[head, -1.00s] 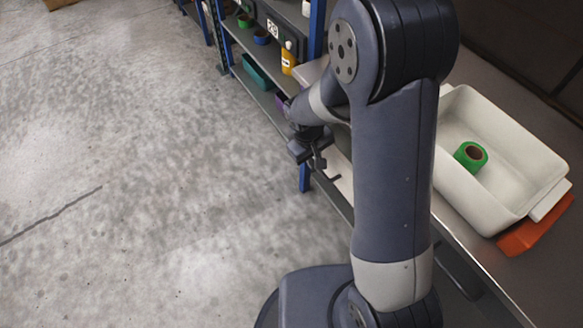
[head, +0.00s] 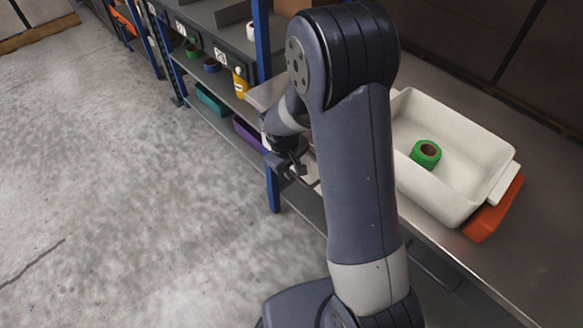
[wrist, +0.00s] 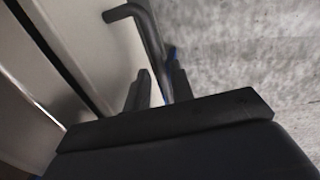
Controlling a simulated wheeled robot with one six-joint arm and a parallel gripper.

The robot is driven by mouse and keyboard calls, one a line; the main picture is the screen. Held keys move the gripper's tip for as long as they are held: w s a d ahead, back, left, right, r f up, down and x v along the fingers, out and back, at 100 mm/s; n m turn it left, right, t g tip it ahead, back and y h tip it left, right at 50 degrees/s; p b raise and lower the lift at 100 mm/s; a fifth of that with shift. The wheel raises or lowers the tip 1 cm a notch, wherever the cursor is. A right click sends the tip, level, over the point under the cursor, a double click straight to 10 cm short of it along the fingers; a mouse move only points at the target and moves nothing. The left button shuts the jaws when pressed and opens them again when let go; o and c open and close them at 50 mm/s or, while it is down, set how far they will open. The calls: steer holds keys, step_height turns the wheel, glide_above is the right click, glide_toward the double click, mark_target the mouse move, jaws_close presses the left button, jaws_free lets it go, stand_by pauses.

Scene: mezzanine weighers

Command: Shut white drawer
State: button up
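The white drawer shows in the wrist view as pale panels (wrist: 100,65) at the left, with a dark gap beside them. A dark bent bar handle (wrist: 146,28) stands off the panel. My gripper (wrist: 160,85) has its two fingers apart, one on each side of the handle bar. I cannot tell whether either finger touches it. In the head view my gripper (head: 292,165) is at the bench's front edge, beside a pale drawer part (head: 309,168). My arm hides most of the drawer there, so how far it stands open is unclear.
A white tub (head: 470,183) holding a green tape roll (head: 426,154) stands on the bench, over an orange bin (head: 491,212). Left are shelves with a yellow bottle (head: 240,83), teal bin (head: 211,103) and a blue post (head: 272,188). The concrete floor at left is clear.

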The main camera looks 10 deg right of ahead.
steer(key=shift+o, duration=0.8)
step_height(320, 180, up, 11)
steer(key=s+a+p, duration=0.1)
steer(key=shift+a+f, duration=0.2)
steer(key=shift+a, duration=0.15)
steer(key=shift+c, duration=0.4)
